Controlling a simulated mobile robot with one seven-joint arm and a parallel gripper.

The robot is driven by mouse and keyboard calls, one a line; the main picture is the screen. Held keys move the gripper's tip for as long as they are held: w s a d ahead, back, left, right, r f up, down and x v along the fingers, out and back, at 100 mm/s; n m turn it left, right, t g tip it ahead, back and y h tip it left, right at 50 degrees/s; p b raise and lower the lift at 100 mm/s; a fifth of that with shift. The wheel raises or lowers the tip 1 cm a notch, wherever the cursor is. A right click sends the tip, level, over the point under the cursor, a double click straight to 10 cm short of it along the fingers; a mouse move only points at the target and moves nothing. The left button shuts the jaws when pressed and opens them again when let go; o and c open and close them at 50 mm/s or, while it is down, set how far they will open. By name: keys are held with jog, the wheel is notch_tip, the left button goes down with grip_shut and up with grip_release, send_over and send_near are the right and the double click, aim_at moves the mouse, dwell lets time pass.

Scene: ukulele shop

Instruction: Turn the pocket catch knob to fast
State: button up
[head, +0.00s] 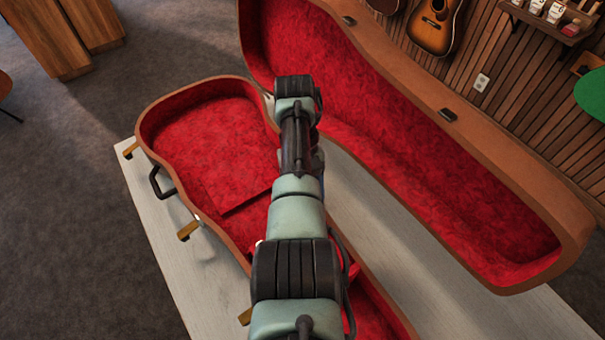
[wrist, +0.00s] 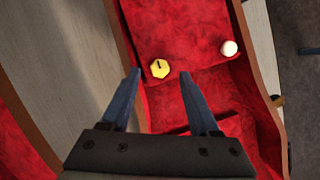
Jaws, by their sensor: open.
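In the wrist view a yellow, six-sided knob (wrist: 159,68) with a short dark mark on its face sits on a red plush panel (wrist: 185,25) inside the case; it looks like the pocket catch knob. I see no readable lettering around it. A white round knob (wrist: 229,48) sits on the same panel, to the right. My gripper (wrist: 160,73) is open, with its two blue fingers apart and the yellow knob showing between their tips. Whether the fingers are level with the knob or above it, I cannot tell. In the head view my arm hides the gripper and knob.
The open brown case (head: 148,101) lies on a pale table (head: 165,220), with its red-lined lid (head: 425,160) raised at the right. Brass latches (head: 188,230) and a dark handle (head: 160,182) line the near left edge. Ukuleles (head: 436,25) hang on the slatted wall.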

jog(key=v, duration=1)
jog(key=shift+r, duration=0.3)
jog(key=shift+w, duration=0.1)
